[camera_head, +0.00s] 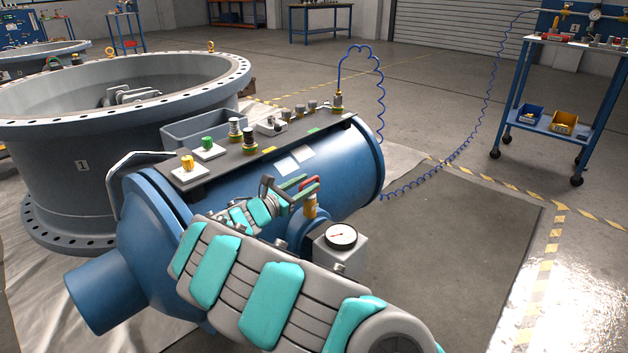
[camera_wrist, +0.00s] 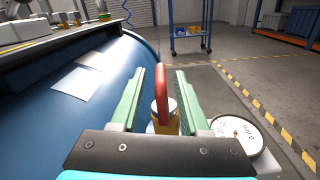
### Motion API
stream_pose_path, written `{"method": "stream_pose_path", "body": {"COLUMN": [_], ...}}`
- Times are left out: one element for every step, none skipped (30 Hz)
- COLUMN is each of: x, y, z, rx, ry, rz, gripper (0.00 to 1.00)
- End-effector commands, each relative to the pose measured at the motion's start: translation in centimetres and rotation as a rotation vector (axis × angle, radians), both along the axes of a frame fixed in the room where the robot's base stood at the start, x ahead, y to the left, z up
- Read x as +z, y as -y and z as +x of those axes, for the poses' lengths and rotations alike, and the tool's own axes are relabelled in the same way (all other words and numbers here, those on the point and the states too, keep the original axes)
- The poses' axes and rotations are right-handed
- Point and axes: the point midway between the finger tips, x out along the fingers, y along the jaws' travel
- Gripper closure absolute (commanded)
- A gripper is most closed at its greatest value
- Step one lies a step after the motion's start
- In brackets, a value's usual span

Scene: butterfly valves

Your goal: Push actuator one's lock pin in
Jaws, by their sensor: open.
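The blue cylindrical actuator (camera_head: 335,165) lies beside a large grey valve body (camera_head: 85,165) marked 1. What looks like its lock pin (camera_head: 308,199) has a red loop handle on a yellow base, on the actuator's near side. In the wrist view the red loop of the pin (camera_wrist: 163,90) stands upright between my two green fingers. My gripper (camera_head: 304,186) is open, with one finger on each side of the loop; gaps show on both sides, so it is not clamped. The lower part of the pin's base is hidden by my gripper's dark palm.
A pressure gauge (camera_head: 341,236) on a grey box sits close by the pin; it also shows to the right in the wrist view (camera_wrist: 237,135). A dark top plate (camera_head: 262,150) carries several fittings and buttons.

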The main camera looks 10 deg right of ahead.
Motion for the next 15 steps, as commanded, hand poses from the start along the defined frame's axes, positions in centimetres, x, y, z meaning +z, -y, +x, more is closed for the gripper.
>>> {"method": "stream_pose_path", "body": {"x": [0.1,0.1,0.1,0.1,0.1,0.1,0.1,0.1,0.1,0.1,0.1,0.1,0.1,0.1,0.1], "y": [-0.8,-1.1,-1.6,-1.8,-2.0,-2.3,-2.4,-2.6,-2.7,-2.7,-2.7,-2.7,-2.7,-2.7,-2.7], "z": [-0.5,-0.7,-1.0,-1.2,-1.4,-1.6,-1.7,-1.8,-1.9,-1.9,-2.0,-2.0,-2.0,-2.0,-1.9], "rx": [0.003,0.003,0.003,0.002,0.002,0.001,0.001,0.001,0.000,0.000,0.000,0.000,0.000,0.000,0.000], "ry": [0.001,0.001,0.002,0.002,0.002,0.002,0.002,0.002,0.001,0.001,0.001,0.002,0.002,0.001,0.001], "rz": [-0.001,-0.001,-0.001,-0.001,-0.001,0.000,0.000,0.000,0.001,0.001,0.000,0.000,0.001,0.001,0.001], "gripper": [0.55,0.55,0.55,0.55,0.55,0.55,0.55,0.55,0.55,0.55,0.55,0.55,0.55,0.55,0.55]}}
